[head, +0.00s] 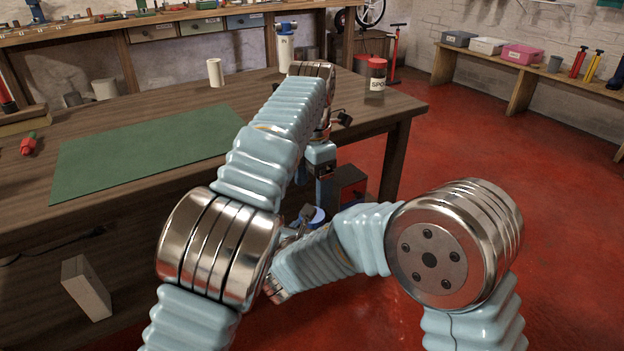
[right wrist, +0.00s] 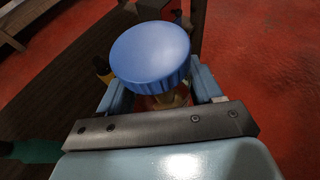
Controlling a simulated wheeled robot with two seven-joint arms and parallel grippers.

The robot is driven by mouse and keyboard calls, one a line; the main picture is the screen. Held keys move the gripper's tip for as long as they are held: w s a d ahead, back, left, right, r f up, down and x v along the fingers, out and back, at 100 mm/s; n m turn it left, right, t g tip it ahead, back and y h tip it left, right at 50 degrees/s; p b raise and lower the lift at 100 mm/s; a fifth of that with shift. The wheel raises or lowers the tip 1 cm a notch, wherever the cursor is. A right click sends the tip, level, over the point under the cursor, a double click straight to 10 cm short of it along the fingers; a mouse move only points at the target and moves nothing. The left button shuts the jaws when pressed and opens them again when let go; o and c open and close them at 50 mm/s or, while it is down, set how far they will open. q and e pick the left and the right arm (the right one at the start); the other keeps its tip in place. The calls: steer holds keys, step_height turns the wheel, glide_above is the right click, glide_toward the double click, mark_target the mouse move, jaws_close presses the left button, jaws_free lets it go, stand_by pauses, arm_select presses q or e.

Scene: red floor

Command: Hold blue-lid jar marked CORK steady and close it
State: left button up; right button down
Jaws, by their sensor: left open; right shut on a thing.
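The blue-lid jar (right wrist: 150,57) fills the upper middle of the right wrist view. Its ribbed blue lid sits over the mouth and hides most of the body; a little brownish content shows below. I cannot read its label or tell how tight the lid is. My right gripper (right wrist: 165,97) is shut around the jar below the lid. In the head view, the lid (head: 314,215) shows small between my arms, and my right gripper is mostly hidden by my own arm. My left gripper (head: 322,188) is open, pointing down just above the lid; its fingertips are hard to make out.
The workbench (head: 400,108) has its right end close behind my left arm. On it are a green mat (head: 140,155), a red-lid jar (head: 376,75), a white bottle with a blue cap (head: 286,50) and a cream cylinder (head: 215,72). Red floor lies clear to the right.

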arm_select(q)
step_height(320, 180, down, 7)
steer(key=shift+f, duration=0.1)
stand_by(0.3)
steer(key=c, duration=1.1)
steer(key=m, duration=0.4)
steer(key=shift+m, duration=0.3)
steer(key=m, duration=0.5)
steer(key=shift+m, duration=0.4)
steer(key=o, duration=1.2)
